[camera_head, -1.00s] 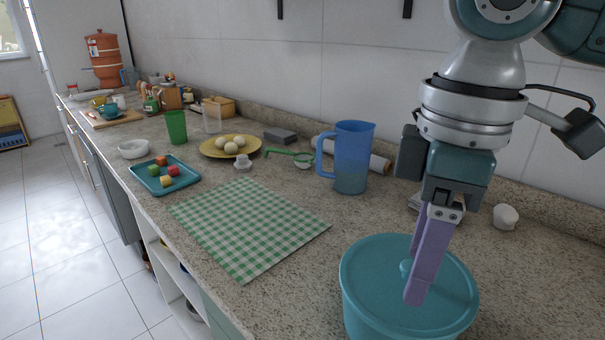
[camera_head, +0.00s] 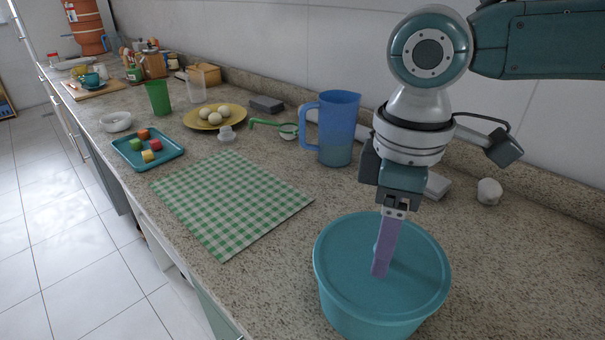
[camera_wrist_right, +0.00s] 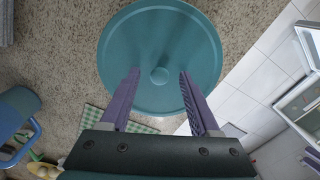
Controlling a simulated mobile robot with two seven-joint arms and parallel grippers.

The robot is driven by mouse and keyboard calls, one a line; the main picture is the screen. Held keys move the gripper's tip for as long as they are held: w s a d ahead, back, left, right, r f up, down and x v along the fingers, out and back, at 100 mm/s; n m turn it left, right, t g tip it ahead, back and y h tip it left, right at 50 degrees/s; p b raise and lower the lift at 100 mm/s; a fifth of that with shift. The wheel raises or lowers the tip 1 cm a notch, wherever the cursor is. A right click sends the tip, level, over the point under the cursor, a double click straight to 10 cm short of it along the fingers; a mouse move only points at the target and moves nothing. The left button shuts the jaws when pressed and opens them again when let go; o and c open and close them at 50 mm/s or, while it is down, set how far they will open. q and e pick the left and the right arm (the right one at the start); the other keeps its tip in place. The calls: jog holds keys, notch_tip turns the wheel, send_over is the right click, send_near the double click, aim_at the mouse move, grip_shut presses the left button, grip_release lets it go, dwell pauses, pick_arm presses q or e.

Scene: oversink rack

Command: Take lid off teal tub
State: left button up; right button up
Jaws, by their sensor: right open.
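The teal tub (camera_head: 372,312) stands on the counter at the lower right of the head view. Its teal lid (camera_head: 420,262) sits on top. The lid's round knob shows in the right wrist view (camera_wrist_right: 159,75), between and a little beyond the purple fingers. My right gripper (camera_head: 380,274) points down over the lid in the head view. In the right wrist view my right gripper (camera_wrist_right: 158,78) is open, with one finger on each side of the knob and a gap on both sides. I cannot tell whether the fingertips touch the lid.
A blue jug (camera_head: 337,128) stands behind the tub, with a green checked cloth (camera_head: 230,203) to the left. A teal tray (camera_head: 128,154) with coloured cubes and a yellow plate (camera_head: 190,119) lie farther off. A white object (camera_head: 489,191) is at right.

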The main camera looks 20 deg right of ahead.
jog(key=shift+f, duration=0.1)
jog(key=shift+c, duration=0.3)
grip_shut()
